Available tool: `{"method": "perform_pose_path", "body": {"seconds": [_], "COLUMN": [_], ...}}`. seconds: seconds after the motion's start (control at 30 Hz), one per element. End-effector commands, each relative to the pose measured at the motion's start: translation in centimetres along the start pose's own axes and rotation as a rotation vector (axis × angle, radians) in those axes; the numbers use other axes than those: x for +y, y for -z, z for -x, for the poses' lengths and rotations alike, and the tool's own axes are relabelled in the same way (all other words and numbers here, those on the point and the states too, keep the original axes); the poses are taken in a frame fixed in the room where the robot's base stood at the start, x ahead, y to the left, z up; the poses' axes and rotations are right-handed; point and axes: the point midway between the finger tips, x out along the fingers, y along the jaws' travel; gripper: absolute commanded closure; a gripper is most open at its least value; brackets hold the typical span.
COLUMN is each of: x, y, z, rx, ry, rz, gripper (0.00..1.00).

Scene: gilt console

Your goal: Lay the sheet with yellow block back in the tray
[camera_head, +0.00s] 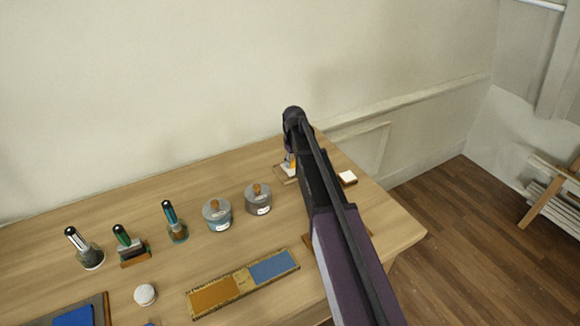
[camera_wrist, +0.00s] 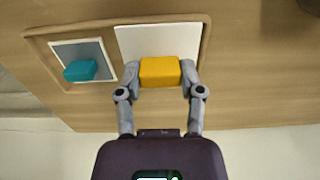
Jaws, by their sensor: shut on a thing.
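The yellow block (camera_wrist: 160,72) is between the fingers of my gripper (camera_wrist: 160,76) in the wrist view, which is shut on it. Its white sheet (camera_wrist: 150,40) reaches out beyond it, over the right part of the shallow wooden tray (camera_wrist: 82,28). I cannot tell whether the sheet touches the tray floor or hangs just above it. In the tray's left part lies a grey-blue sheet with a teal block (camera_wrist: 80,70). In the head view, a bit of the yellow block (camera_head: 291,164) and a tray edge (camera_head: 281,176) show beside my arm, which hides the rest.
To the left on the table stand two lidded jars (camera_head: 217,215) (camera_head: 258,199) and several upright handled tools (camera_head: 175,222). A long panel with orange and blue fields (camera_head: 243,283) lies in front. A small white-topped block (camera_head: 347,178) is right of my arm. The wall is close behind.

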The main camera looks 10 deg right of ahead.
Motion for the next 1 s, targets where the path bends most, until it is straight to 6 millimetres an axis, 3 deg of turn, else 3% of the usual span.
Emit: {"method": "perform_pose_path", "body": {"seconds": [0.13,0.57,0.73,1.0], "x": [0.2,0.2,0.6,0.4], "y": [1.2,1.5,3.0,2.6], "z": [-0.1,-0.1,-0.3,-2.9], "rx": [0.000,0.000,0.000,0.000], "ry": [0.000,0.000,0.000,0.000], "rz": [0.000,0.001,0.001,0.001], "gripper": [0.89,0.89,0.89,0.89]}}
